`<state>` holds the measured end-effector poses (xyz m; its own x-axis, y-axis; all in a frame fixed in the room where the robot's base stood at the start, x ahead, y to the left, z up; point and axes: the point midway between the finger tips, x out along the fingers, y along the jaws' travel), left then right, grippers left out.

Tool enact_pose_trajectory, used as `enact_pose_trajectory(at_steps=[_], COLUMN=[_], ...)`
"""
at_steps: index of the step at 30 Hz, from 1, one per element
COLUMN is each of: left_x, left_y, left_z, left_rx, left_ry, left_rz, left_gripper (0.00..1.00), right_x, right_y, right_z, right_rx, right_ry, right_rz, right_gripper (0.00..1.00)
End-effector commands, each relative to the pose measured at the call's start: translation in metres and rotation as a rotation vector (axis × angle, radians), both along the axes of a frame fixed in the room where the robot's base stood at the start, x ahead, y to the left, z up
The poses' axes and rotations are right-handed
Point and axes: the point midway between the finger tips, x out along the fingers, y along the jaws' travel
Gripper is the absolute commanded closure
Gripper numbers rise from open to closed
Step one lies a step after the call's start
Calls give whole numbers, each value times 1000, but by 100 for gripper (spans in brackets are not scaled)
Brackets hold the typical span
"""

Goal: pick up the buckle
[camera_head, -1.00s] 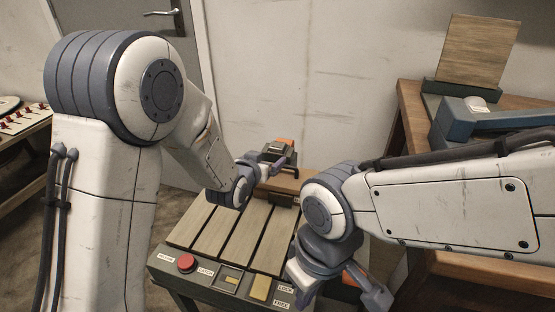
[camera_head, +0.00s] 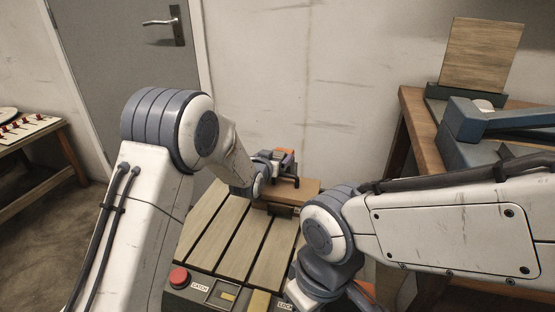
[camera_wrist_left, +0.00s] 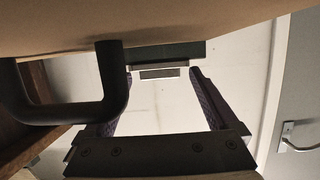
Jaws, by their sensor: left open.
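My left gripper (camera_head: 290,172) is at the far end of the slatted bench, above a brown box-like block (camera_head: 300,190). In the left wrist view its two dark fingers (camera_wrist_left: 160,105) are spread apart with nothing between them. A dark block with a pale metal plate (camera_wrist_left: 160,73) shows beyond the fingertips; I cannot tell whether it is the buckle. A black loop handle (camera_wrist_left: 112,85) is beside the left finger, close to the brown surface (camera_wrist_left: 200,20). My right gripper (camera_head: 345,298) is low at the front right, partly cut off by the picture edge.
The slatted bench (camera_head: 228,238) has a red button (camera_head: 179,277) and labelled controls at its front. A wooden table (camera_head: 425,135) with a blue-grey device (camera_head: 470,120) stands at right. A side table (camera_head: 40,140) stands at left. The slats are mostly clear.

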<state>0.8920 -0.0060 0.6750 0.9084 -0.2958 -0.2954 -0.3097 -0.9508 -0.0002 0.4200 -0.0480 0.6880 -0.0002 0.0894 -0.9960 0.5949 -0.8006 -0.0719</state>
Motion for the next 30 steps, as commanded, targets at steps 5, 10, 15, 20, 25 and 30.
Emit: enact_pose_trajectory(at_steps=[5,10,15,20,25,30], left_x=[3,3,3,3,3,3], left_y=[-1,-1,-1,-1,-1,-1], left_z=[-1,-1,-1,0,4,21], left_rx=[0,0,0,0,0,-1], left_ry=[1,0,0,-1,-2,-3], left_rz=[0,0,0,0,1,0], left_gripper=[7,34,99,100,100,100], right_x=[0,0,0,0,0,0], right_y=[0,0,0,0,0,0], right_z=[0,0,0,0,2,9], right_rx=[0,0,0,0,0,0], right_ry=[0,0,0,0,0,0], right_rz=[0,0,0,0,0,0], right_gripper=[100,100,100,100,100,100])
